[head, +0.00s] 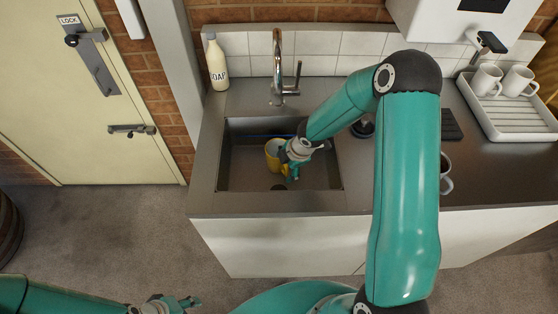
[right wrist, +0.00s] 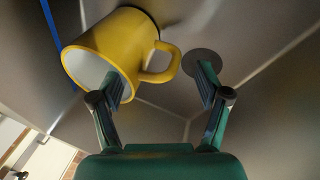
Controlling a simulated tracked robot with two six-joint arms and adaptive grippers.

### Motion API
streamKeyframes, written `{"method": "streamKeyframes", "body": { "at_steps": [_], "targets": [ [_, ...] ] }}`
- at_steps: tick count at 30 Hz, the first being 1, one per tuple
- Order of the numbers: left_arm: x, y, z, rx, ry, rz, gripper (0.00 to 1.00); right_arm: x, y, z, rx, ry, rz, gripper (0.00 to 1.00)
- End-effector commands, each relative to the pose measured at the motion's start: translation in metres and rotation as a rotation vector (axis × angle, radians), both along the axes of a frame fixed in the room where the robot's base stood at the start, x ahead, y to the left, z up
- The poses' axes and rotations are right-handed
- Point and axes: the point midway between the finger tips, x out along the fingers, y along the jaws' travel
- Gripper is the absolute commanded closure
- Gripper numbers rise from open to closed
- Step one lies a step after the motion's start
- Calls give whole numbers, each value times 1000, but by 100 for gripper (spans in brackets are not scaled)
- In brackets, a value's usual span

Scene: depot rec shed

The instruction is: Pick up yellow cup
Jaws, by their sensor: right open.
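The yellow cup (head: 273,150) is in the sink basin (head: 237,170), partly hidden behind my right gripper (head: 291,168). In the right wrist view the cup (right wrist: 112,42) is tilted, its pale inside facing the camera and its handle to the right. My right gripper (right wrist: 160,78) is open there, with the handle between its fingers. The left finger overlaps the cup's mouth; I cannot tell whether it is inside or touches. The right finger stands apart beyond the handle. My left gripper (head: 176,304) is at the bottom edge of the head view, away from the sink, its jaws unclear.
A tap (head: 278,75) rises behind the basin, with a soap bottle (head: 216,63) at its left. A rack (head: 518,121) with white mugs stands at the right. Another mug (head: 446,175) is partly hidden by my right arm. A drain (right wrist: 203,60) shows in the basin.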

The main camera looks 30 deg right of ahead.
Motion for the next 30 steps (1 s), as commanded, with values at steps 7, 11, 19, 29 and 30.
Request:
{"method": "streamKeyframes", "body": {
  "at_steps": [7,11,19,29,30],
  "targets": [
    [0,0,-19,0,0,0,60,11,4,-36,1,1,1,24],
    [0,0,-19,0,0,0,60,13,4,-39,1,0,0,24],
    [0,0,-19,0,0,0,60,13,4,-38,1,0,1,39],
    [0,0,-19,0,0,0,60,13,5,-38,0,0,2,94],
    [0,0,-19,0,0,0,60,13,5,-38,0,0,2,100]
  ]
}}
